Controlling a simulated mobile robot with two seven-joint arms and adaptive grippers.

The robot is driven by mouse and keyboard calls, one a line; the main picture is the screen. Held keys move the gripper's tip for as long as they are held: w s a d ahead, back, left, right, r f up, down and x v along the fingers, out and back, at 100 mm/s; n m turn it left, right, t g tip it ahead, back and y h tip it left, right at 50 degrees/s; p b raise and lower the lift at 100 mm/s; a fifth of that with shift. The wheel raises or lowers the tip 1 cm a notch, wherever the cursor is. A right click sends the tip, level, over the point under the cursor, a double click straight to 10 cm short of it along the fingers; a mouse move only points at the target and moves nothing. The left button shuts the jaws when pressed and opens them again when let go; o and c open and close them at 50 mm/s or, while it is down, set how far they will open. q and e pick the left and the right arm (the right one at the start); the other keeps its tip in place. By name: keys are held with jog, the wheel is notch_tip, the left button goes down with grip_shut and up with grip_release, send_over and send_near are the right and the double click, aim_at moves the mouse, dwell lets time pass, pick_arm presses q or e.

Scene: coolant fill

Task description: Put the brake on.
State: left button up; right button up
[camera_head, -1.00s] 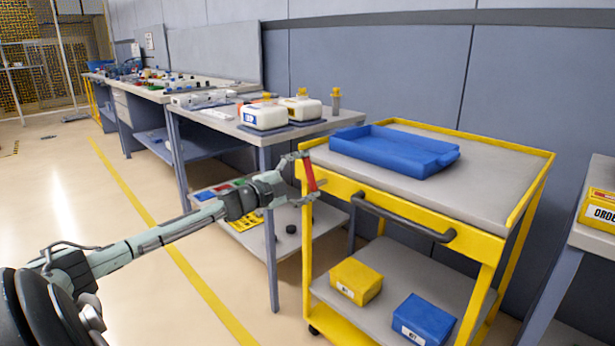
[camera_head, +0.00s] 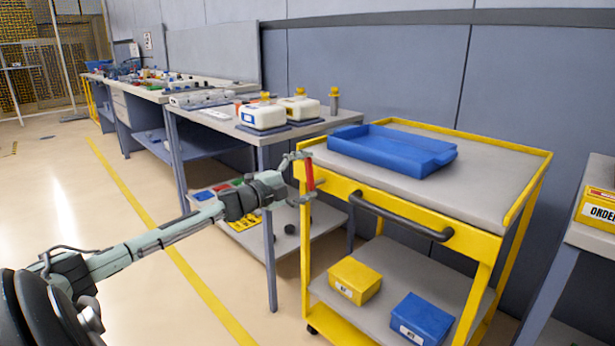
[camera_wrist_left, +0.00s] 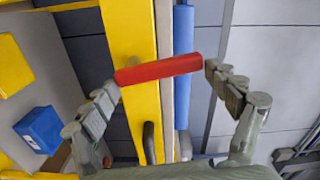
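A red bar (camera_head: 310,176), which looks like the cart's brake lever, is at the left front corner of the yellow cart (camera_head: 400,212). My left gripper (camera_head: 306,178) is at this corner, with one finger above the bar and one below. In the left wrist view the red bar (camera_wrist_left: 158,69) stretches across the space between the spread fingertips of my left gripper (camera_wrist_left: 162,78). Its ends are close to both fingertips; I cannot tell whether they touch. My right gripper is not in view.
A blue tray (camera_head: 392,152) lies on the cart top. A yellow box (camera_head: 355,280) and a blue box (camera_head: 421,318) stand on its lower shelf. A dark handle (camera_head: 402,217) juts from the cart's front.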

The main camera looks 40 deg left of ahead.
pick_arm(q)
jog(key=shift+o, duration=0.9)
jog(key=s, duration=1.2)
jog(key=shift+a, duration=0.45)
